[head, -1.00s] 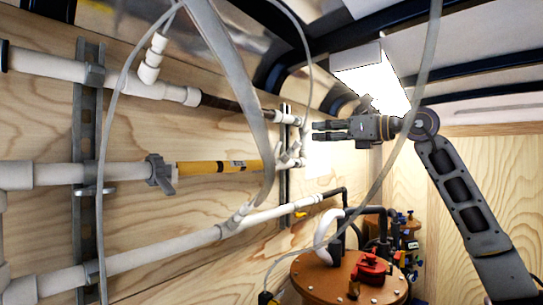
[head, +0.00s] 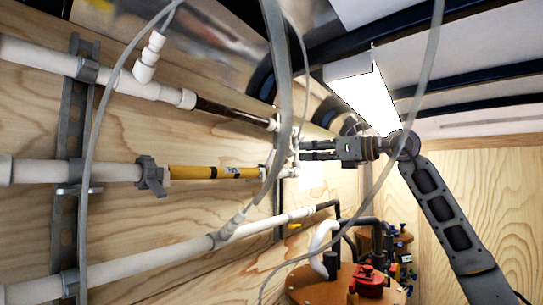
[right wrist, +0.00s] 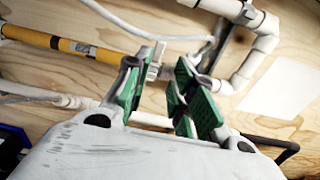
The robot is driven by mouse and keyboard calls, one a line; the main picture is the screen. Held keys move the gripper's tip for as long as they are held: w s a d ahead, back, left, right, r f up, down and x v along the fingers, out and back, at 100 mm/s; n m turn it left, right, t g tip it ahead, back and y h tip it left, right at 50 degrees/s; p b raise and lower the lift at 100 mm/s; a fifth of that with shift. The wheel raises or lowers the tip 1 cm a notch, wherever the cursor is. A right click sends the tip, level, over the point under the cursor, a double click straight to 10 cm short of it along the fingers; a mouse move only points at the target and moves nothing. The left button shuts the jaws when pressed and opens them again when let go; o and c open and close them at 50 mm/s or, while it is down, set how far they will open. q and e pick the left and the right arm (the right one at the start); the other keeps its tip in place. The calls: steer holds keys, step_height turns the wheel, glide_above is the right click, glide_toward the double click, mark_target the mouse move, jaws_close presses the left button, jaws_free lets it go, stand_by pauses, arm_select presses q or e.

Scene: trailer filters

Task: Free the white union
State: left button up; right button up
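A yellow filter (head: 213,172) lies level in the middle pipe run on the wall, with a grey union (head: 152,176) at its left end. At its right end is a white fitting that looks like the white union (head: 268,158), partly hidden by a grey hose. In the right wrist view the white union (right wrist: 154,70) shows past the fingertips, roughly between them, at the end of the yellow filter (right wrist: 80,46). My right gripper (head: 303,150) is open, its green-padded fingers (right wrist: 160,72) apart. It appears empty; contact with the union cannot be told. My left gripper is out of view.
Grey hoses (head: 283,90) hang across the view before the wall. White pipes (head: 120,268) run above and below the filter. A brown tank lid (head: 310,285) with a red valve (head: 370,280) stands below my right arm. A bright lamp (head: 362,95) hangs above.

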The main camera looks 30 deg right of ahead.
mark_target(274, 154)
steer(key=p+x, duration=0.3)
steer(key=x, duration=0.8)
steer(key=shift+w+a+r+p, duration=0.15)
steer(key=shift+w+p, duration=0.1)
steer(key=shift+p, duration=0.1)
steer(key=shift+x, duration=1)
jaws_close()
